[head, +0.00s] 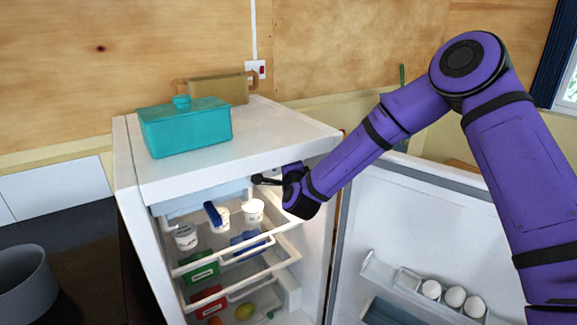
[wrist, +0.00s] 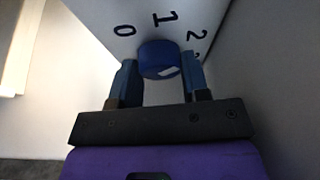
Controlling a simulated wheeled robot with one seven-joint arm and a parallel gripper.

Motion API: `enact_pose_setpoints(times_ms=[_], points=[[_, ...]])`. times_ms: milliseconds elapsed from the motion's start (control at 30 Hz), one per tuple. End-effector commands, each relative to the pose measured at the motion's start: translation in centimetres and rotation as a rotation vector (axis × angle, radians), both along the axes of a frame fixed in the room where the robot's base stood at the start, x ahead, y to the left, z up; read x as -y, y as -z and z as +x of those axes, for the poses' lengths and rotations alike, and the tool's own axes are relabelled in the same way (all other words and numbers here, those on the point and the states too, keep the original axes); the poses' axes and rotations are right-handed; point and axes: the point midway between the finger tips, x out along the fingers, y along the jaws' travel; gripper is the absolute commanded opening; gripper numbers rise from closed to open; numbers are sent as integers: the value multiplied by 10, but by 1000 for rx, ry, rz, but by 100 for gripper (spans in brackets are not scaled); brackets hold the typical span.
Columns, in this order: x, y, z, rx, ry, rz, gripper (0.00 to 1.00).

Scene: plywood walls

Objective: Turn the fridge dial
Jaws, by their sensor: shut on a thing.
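The fridge (head: 165,185) stands open, with its door (head: 400,220) swung out to the right. In the wrist view, the round blue dial (wrist: 160,60) sits on a white panel marked 0, 1 and 2. A pale mark shows on its lower right edge. My gripper (wrist: 160,80) has its two blue fingers on either side of the dial, shut on it. In the head view, my gripper (head: 268,181) reaches into the upper right of the fridge, below its top. The dial is not visible in the head view.
White tubs (head: 186,236) stand on the upper shelf, with green and red boxes lower down. A teal lidded dish (head: 185,128) and a wooden board (head: 218,90) are on the fridge top. Eggs (head: 454,296) sit in the door rack. A grey pot (head: 25,285) is at left.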

Motion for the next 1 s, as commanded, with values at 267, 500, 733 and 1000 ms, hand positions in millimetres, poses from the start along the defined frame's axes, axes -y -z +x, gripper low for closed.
enact_pose_setpoints(times_ms=[267,500,733,1000], points=[[0,0,0,-48,0,68,19],[0,0,0,-56,0,80,19],[0,0,0,-56,0,80,19],[0,0,0,-55,0,80,67]])
